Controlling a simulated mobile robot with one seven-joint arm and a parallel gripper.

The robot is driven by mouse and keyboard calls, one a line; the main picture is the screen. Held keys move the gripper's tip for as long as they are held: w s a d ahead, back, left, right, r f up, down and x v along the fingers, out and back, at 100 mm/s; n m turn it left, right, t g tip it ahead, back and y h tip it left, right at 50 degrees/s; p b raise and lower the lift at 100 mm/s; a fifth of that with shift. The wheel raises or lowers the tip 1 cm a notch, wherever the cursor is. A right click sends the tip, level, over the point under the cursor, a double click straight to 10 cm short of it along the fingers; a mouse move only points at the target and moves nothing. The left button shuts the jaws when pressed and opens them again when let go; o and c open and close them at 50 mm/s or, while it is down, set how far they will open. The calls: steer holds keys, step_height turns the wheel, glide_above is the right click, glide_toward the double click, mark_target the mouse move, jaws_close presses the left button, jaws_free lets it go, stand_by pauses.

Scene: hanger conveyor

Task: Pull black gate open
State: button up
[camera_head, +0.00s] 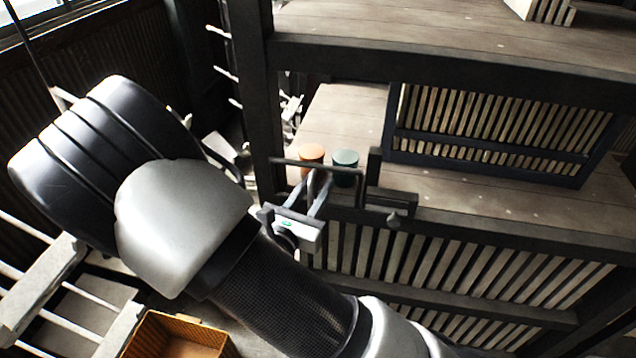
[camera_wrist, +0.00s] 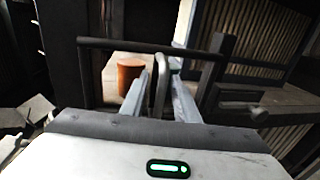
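The black gate shows as a thin dark bar (camera_head: 290,161) across a gap in the black framework, beside a dark post and latch block (camera_head: 391,201). The same bar (camera_wrist: 120,44) crosses the upper part of the wrist view.
An orange cylinder (camera_head: 312,155) and a teal cylinder (camera_head: 345,166) stand on the wooden deck (camera_head: 340,112) behind the bar. A dark-framed slatted panel (camera_head: 490,132) is further right. A black upright (camera_head: 262,120) stands close left of my gripper. A yellow-brown crate (camera_head: 140,338) sits low in the foreground.

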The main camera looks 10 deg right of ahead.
steer(key=shift+w+d, duration=0.25)
steer(key=shift+w, duration=0.25)
